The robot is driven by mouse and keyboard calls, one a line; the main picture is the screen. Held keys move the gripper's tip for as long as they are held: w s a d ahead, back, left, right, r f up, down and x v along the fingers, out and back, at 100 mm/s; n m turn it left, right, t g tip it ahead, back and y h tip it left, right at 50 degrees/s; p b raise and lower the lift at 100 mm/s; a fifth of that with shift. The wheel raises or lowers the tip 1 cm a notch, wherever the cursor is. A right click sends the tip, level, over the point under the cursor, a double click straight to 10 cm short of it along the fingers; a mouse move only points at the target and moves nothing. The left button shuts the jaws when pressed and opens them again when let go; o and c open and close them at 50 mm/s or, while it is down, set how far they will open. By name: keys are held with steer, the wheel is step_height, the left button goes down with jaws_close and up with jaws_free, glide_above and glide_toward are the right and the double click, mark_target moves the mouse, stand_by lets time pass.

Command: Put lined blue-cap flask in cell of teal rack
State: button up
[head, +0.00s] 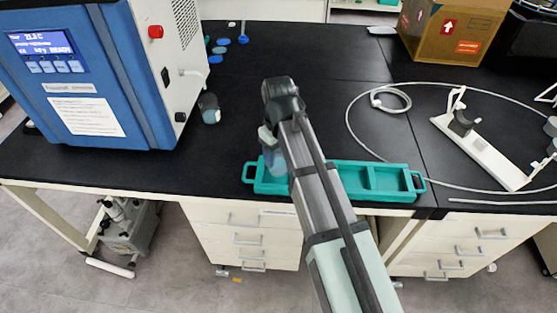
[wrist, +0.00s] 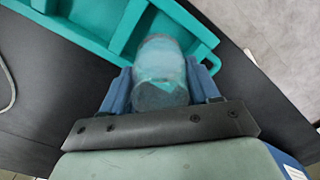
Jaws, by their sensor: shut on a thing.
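My gripper (wrist: 160,88) is shut on a clear flask (wrist: 160,72) with bluish contents. The flask stands between the two blue fingers in the wrist view. In the head view the held flask (head: 274,160) is partly hidden by my arm, at the left part of the teal rack (head: 412,190). The rack lies along the front edge of the bench, and my arm crosses in front of its middle. In the wrist view the flask overlaps the rack (wrist: 95,48) near one end. I cannot tell whether its base is inside a cell or above it. Its cap and lines cannot be made out.
A blue freeze dryer (head: 110,75) stands at the left, with another flask (head: 209,108) beside it. Several blue caps (head: 221,42) lie behind. A white stand (head: 485,150) and looped cable (head: 350,110) lie at the right. A cardboard box (head: 452,30) is at the back.

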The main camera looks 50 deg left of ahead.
mark_target(278, 161)
steer(key=shift+f, duration=1.6)
steer(key=shift+f, duration=0.1)
steer(key=o, duration=1.1)
steer(key=shift+o, duration=0.2)
step_height(278, 161, up, 12)
steer(key=shift+w, duration=0.1)
